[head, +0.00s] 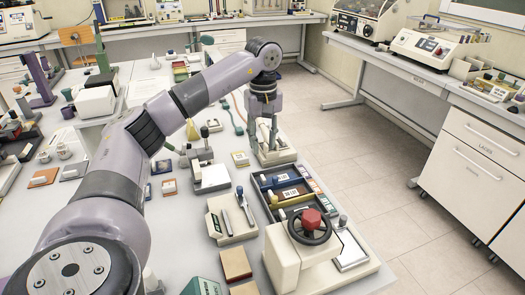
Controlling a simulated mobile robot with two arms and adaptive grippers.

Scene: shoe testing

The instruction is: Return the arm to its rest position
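My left arm (190,95) comes in from the lower left and reaches out over the table. Its gripper (264,146) points down above a small pale base (275,157) near the table's right edge. The two fingers stand apart, and I see nothing held between them. The fingertips are close to the base, but I cannot tell whether they touch it. My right gripper is not in view.
A device with a dark handwheel and red hub (311,218) stands at the front right, beside a dark compartment tray (285,188). Many small items crowd the table under and left of my arm. Open floor (350,160) lies right of the table, before white drawers (470,165).

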